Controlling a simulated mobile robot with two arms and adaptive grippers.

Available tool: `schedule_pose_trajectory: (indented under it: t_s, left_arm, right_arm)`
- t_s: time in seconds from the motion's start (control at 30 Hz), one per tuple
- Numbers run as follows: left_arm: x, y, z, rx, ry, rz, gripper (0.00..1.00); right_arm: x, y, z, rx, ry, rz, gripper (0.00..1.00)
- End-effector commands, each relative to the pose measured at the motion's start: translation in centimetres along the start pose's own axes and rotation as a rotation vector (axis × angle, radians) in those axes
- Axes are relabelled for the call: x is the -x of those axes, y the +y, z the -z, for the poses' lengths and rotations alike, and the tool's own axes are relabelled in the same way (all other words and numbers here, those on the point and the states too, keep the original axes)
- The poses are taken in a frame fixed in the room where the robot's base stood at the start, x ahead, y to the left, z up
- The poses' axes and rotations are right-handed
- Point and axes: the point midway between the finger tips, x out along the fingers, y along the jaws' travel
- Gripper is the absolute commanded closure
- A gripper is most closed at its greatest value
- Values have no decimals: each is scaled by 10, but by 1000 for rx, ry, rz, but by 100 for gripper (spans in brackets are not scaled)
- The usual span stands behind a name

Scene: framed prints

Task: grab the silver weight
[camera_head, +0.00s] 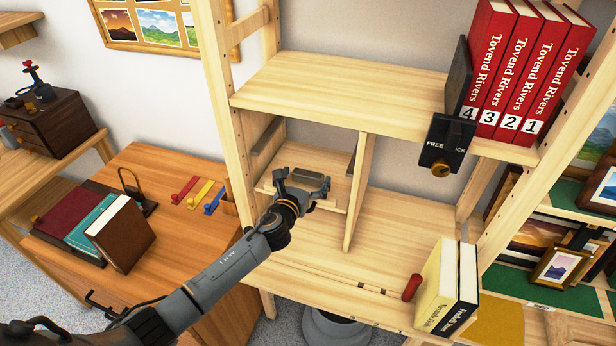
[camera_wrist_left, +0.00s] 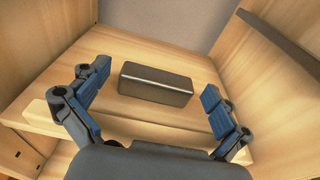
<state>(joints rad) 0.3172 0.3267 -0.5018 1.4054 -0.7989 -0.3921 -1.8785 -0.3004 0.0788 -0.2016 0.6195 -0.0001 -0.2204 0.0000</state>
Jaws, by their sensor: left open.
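The silver weight (camera_wrist_left: 157,84) is a dark grey metallic block lying on a wooden board inside the left shelf compartment. It also shows in the head view (camera_head: 308,180), partly hidden by my gripper. My left gripper (camera_head: 302,190) is inside that compartment. In the left wrist view the gripper (camera_wrist_left: 150,103) is open, its blue-padded fingers on either side of the block's near side, with gaps to the block. The fingers are not touching it. My right gripper is not in view.
A wooden divider (camera_head: 357,192) stands right of my gripper, and the upper shelf (camera_head: 340,92) lies above. A red-handled stick (camera_head: 375,290) and upright pale books (camera_head: 440,290) are on the lower shelf.

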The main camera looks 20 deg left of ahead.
Motion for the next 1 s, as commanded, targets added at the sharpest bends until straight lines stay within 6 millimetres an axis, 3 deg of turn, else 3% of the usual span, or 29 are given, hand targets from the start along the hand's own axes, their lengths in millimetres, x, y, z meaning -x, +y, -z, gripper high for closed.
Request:
schedule_pose_trajectory:
  t_s: [0.17, 0.5, 0.6, 0.87, 1.0]
  left_arm:
    - [0, 0, 0, -1, 0, 0, 0]
    - [0, 0, 0, -1, 1, -1, 67]
    - [0, 0, -1, -1, -2, 0, 83]
    - [0, 0, -3, -1, -2, 0, 84]
    - [1, 1, -13, -4, -4, 0, 84]
  right_arm:
    - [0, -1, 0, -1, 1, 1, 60]
    - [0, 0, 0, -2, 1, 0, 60]
    - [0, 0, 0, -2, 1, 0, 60]
    - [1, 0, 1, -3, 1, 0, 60]
    - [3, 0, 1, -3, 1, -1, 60]
